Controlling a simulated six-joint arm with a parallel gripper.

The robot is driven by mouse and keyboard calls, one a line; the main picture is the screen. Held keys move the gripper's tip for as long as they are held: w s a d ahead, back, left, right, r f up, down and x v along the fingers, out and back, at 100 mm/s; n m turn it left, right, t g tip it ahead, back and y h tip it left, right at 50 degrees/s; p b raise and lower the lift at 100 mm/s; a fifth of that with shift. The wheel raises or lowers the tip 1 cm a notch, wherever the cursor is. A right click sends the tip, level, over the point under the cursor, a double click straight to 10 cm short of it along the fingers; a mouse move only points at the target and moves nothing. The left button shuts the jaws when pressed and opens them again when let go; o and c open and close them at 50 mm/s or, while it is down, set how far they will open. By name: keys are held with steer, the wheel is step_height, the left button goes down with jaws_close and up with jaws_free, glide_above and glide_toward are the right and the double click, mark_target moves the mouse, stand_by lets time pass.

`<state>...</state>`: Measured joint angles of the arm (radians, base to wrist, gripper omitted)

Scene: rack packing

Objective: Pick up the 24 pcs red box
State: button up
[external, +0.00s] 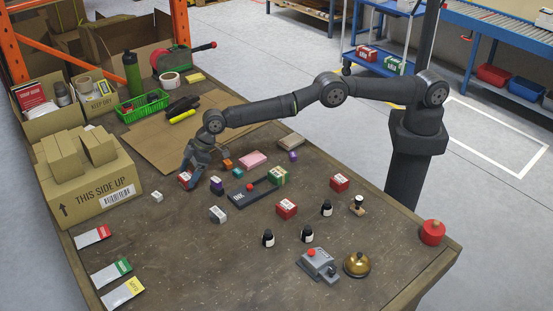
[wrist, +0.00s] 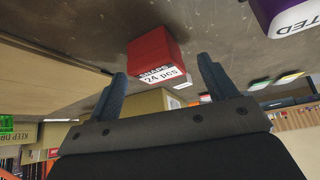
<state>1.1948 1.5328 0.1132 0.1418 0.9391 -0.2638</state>
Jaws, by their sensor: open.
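The red box (wrist: 152,48) shows in the wrist view with a white label reading "24 pcs". It stands on the table just beyond my fingertips, roughly in line with the gap between them. My gripper (wrist: 162,72) is open and empty. In the external view my gripper (external: 191,176) is low over the table, beside a red box (external: 183,177) that its fingers partly hide. Two more red boxes stand farther right, one near the middle (external: 287,209) and one near the right (external: 339,183). Their labels are too small to read.
A purple box (external: 217,185) stands close to the right of my gripper; it fills the top right of the wrist view (wrist: 290,14). The large carton (external: 88,190) stands left.

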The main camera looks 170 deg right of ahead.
steer(key=shift+f, duration=0.1)
steer(key=shift+c, duration=0.4)
steer(key=c, duration=1.2)
